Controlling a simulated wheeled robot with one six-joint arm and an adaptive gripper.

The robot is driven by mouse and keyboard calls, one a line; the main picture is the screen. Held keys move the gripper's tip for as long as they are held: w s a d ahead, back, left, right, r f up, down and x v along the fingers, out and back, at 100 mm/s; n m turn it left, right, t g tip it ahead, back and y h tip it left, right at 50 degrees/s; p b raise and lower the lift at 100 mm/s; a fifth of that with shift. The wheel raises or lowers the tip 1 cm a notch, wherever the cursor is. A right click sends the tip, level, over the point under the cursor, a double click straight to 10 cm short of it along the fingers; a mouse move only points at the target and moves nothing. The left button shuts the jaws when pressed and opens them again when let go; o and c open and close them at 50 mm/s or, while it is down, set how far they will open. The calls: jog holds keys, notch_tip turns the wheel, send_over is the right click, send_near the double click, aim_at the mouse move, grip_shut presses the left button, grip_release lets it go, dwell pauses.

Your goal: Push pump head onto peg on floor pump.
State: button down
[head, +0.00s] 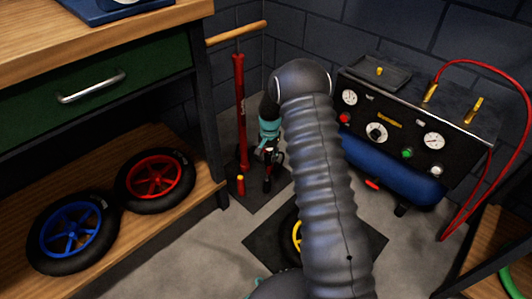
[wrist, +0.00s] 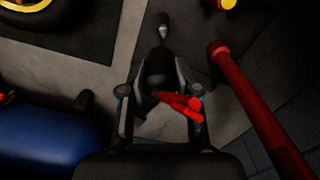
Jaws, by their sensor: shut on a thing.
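The floor pump (head: 239,110) stands upright in the corner, with a red barrel and a wooden handle (head: 236,33). Its barrel (wrist: 262,110) crosses the right of the wrist view. A short red peg with a yellow tip (head: 240,185) stands on the pump's base, left of my gripper (head: 269,154). The yellow tip also shows at the wrist view's top edge (wrist: 229,3). My gripper is shut on the dark pump head (wrist: 160,70), whose red lever (wrist: 180,104) points right. The pump head is beside the peg, apart from it. My arm hides part of the floor.
A workbench with a lower shelf (head: 120,235) holding red and blue wheels stands left. A compressor with a blue tank (head: 390,168) and gauges stands right, with a red hose (head: 515,120). A yellow-hubbed wheel (head: 298,235) lies on a dark mat (head: 265,243).

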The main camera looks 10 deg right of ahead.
jog(key=shift+w+f+m, duration=0.25)
jog(key=shift+w+f, duration=0.1)
jog(key=shift+f, duration=0.2)
jog(key=shift+w+f+m, duration=0.25)
jog(key=shift+w+f, duration=0.05)
jog(key=shift+f, duration=0.2)
jog(key=shift+f+b, duration=0.95)
jog(key=shift+f, duration=1.95)
jog(key=shift+f+b, duration=1.3)
jog(key=shift+f, duration=0.4)
jog(key=c, duration=0.7)
grip_release()
jog(key=shift+c, duration=0.2)
notch_tip(320, 180, up, 12)
jog(key=shift+r, duration=0.1)
